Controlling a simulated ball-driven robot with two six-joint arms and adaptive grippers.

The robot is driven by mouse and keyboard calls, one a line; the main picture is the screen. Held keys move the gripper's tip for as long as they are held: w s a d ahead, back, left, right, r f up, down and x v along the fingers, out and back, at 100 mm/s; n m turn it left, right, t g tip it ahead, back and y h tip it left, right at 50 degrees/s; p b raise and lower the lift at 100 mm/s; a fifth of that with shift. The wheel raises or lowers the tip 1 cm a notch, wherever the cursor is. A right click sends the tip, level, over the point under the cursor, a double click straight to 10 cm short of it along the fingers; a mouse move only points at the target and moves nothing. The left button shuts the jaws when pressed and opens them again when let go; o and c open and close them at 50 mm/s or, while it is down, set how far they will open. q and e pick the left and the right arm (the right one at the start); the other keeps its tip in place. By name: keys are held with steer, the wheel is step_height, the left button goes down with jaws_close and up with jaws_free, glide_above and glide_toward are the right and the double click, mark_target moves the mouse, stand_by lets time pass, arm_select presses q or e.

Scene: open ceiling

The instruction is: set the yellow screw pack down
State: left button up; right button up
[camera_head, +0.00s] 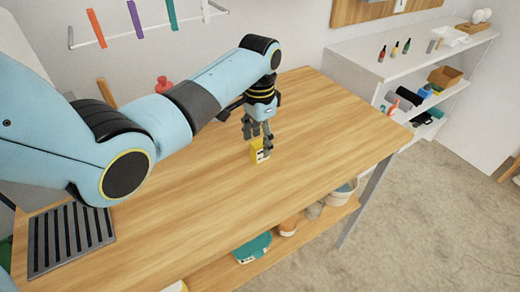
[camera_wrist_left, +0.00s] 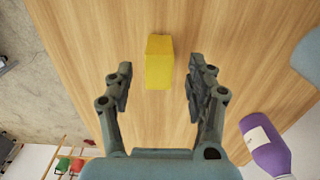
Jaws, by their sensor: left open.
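The yellow screw pack (camera_head: 257,153) stands upright on the wooden table top (camera_head: 330,130). In the left wrist view the yellow screw pack (camera_wrist_left: 159,62) is a plain yellow block between and just beyond the fingertips. My left gripper (camera_head: 258,137) is just above and beside the pack with its fingers pointing down. In the left wrist view my left gripper (camera_wrist_left: 160,85) is open, with a clear gap on each side of the pack. My right gripper is in neither view.
A black slotted grate (camera_head: 70,238) lies at the table's near left. A purple bottle (camera_wrist_left: 266,148) shows in the left wrist view. A white shelf (camera_head: 420,62) with small bottles stands at the right. The table's right half is clear.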

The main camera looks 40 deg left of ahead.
mark_target(260, 143)
arm_select(q)
step_height(260, 143, down, 2)
steer(key=shift+d+f, duration=0.1)
steer(key=shift+f, duration=0.4)
steer(key=shift+c, duration=1.7)
jaws_close()
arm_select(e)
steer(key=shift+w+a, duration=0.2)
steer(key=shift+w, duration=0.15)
